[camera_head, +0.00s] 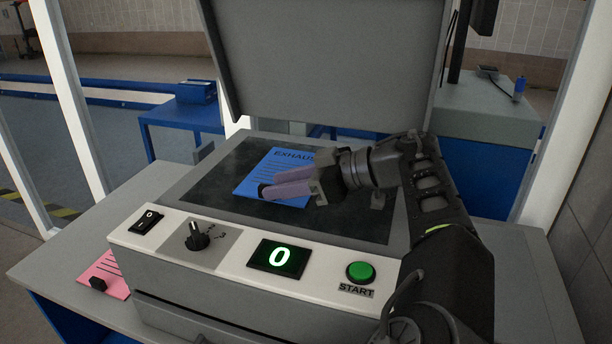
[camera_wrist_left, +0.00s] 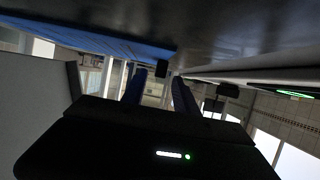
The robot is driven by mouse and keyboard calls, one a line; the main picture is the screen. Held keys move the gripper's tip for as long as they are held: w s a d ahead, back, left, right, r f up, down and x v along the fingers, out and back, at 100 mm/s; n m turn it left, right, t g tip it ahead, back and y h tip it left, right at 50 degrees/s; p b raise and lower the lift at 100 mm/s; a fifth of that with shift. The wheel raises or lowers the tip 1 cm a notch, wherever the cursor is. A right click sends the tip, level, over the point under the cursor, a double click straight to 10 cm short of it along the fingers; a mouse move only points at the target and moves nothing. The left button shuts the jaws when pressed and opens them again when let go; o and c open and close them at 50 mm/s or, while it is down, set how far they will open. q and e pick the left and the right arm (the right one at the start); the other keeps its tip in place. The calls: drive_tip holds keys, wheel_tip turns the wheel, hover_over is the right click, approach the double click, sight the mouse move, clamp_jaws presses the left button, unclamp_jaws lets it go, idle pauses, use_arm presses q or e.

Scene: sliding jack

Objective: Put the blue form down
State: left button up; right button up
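The blue form (camera_head: 248,184), headed "EXHAUS…" with the rest covered, lies on the dark glass of the scanner-like machine (camera_head: 210,190). A small black block (camera_head: 262,190) shows at its near left side, by the fingertips. My left gripper (camera_head: 275,184) reaches in low over the form, fingers pointing left, and covers part of it. In the left wrist view the gripper's fingers (camera_wrist_left: 158,84) stand apart, with the black block (camera_wrist_left: 162,69) just beyond and between them. The blue form (camera_wrist_left: 100,40) fills the upper left there. My right gripper is not in view.
The machine's grey lid (camera_head: 325,60) stands raised behind the glass. The front panel has a switch, a dial, a display reading 0 and a green START button (camera_head: 360,273). A pink form (camera_head: 108,272) with a black block lies on the table at left.

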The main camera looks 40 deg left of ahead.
use_arm(q)
drive_tip(key=p+v, duration=0.2)
drive_tip(key=r+p+v, duration=0.1)
drive_tip(key=v, duration=0.1)
drive_tip(key=shift+w+d+p, duration=0.1)
drive_tip(key=shift+d+p, duration=0.05)
drive_tip(key=shift+p, duration=0.25)
drive_tip(key=shift+w+d+p, duration=0.15)
drive_tip(key=shift+d+p, duration=0.35)
drive_tip(key=shift+p, duration=0.2)
drive_tip(key=shift+d, duration=0.2)
drive_tip(key=shift+f, duration=0.1)
